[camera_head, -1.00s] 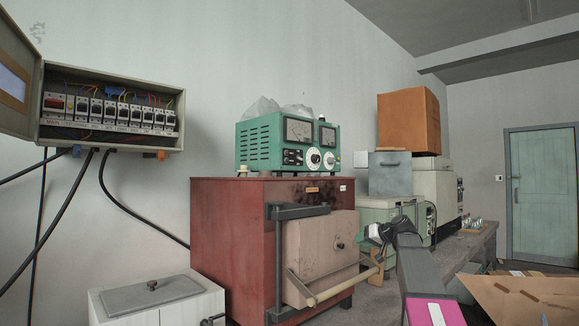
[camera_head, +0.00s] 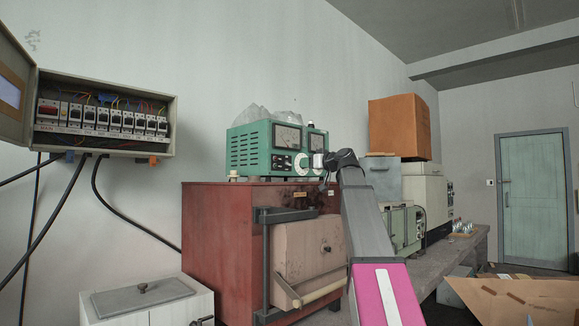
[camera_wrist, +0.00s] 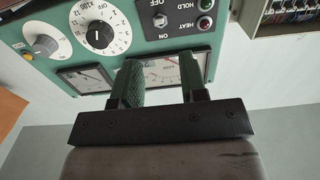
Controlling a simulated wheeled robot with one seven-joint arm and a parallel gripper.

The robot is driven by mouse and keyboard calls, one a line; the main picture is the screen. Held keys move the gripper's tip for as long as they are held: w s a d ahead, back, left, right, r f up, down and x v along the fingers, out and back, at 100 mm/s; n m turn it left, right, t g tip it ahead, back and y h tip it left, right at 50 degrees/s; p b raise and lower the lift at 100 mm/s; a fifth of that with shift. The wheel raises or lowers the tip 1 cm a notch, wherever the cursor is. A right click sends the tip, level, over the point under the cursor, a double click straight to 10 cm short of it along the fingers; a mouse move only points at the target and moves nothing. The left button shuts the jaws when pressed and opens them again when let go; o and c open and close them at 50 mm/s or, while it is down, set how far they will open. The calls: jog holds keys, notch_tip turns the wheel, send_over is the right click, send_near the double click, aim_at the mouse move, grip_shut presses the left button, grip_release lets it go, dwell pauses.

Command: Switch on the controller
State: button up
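The controller (camera_head: 250,148) is a green box with dials and gauges on top of the red furnace (camera_head: 225,235). In the wrist view its panel (camera_wrist: 222,48) appears upside down. It shows a switch (camera_wrist: 160,20) marked OFF and ON, two lamps labelled HOLD and HEAT, a black knob (camera_wrist: 100,34), a white dial (camera_wrist: 45,42) and two meters. In the head view, my gripper (camera_head: 322,161) is in front of the controller's right end. In the wrist view, my gripper (camera_wrist: 158,78) is open and empty, its fingers apart over a meter. I cannot tell whether it touches the panel.
An open breaker box (camera_head: 105,112) hangs on the left wall with black cables below. A white chest (camera_head: 145,300) stands low at left. A grey box (camera_head: 383,178) and an orange box (camera_head: 400,128) are stacked at right. A cardboard box (camera_head: 520,300) lies front right.

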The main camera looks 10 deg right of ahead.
aim_at(289, 164)
jog(key=x, duration=0.9)
grip_shut()
